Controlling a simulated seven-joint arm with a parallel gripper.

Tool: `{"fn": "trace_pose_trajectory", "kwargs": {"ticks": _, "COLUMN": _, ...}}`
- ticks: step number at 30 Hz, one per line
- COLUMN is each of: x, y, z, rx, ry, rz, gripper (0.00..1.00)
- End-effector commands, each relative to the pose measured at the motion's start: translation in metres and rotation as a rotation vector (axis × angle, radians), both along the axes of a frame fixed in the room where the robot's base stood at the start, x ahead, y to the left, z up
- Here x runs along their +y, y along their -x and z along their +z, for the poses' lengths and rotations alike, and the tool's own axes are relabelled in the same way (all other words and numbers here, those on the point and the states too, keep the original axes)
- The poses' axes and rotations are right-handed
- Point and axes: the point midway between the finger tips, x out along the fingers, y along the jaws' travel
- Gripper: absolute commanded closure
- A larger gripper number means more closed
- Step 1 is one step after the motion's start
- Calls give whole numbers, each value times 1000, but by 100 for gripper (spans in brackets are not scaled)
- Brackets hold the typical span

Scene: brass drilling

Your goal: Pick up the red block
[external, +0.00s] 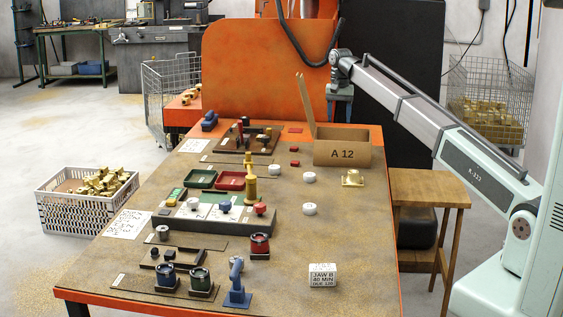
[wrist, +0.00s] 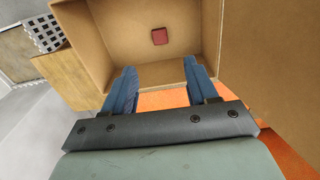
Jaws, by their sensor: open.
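A red block (wrist: 159,36) lies on the floor of an open cardboard box (wrist: 115,40) in the wrist view, near the top of the picture. The box, marked A 12, stands at the far right of the bench in the external view (external: 345,155); its inside is hidden there. My gripper (wrist: 160,73) is open, its two blue fingers apart and nothing between them. In the external view my gripper (external: 340,104) hangs above the back of the box. The block lies ahead of the fingertips, apart from them.
The box's lid flap (external: 306,103) stands up at its left. Small red pieces (external: 294,163) lie on the bench left of the box. White round pieces (external: 309,176) and a brass part (external: 352,178) lie in front. An orange panel (external: 262,75) rises behind.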

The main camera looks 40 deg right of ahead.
Motion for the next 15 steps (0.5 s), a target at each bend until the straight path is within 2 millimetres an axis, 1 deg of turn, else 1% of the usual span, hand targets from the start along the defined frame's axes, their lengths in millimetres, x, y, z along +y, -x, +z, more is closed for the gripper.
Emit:
{"fn": "trace_pose_trajectory", "kwargs": {"ticks": 8, "x": 2, "y": 1, "z": 0, "rx": -1, "ry": 0, "rz": 2, "gripper": 40}}
{"fn": "trace_pose_trajectory", "kwargs": {"ticks": 11, "x": 18, "y": 7, "z": 4, "rx": -13, "ry": -1, "rz": 16, "gripper": 40}}
{"fn": "trace_pose_trajectory", "kwargs": {"ticks": 14, "x": 42, "y": 16, "z": 11, "rx": -32, "ry": -2, "rz": 39, "gripper": 40}}
{"fn": "trace_pose_trajectory", "kwargs": {"ticks": 15, "x": 53, "y": 20, "z": 14, "rx": -40, "ry": -4, "rz": 49, "gripper": 40}}
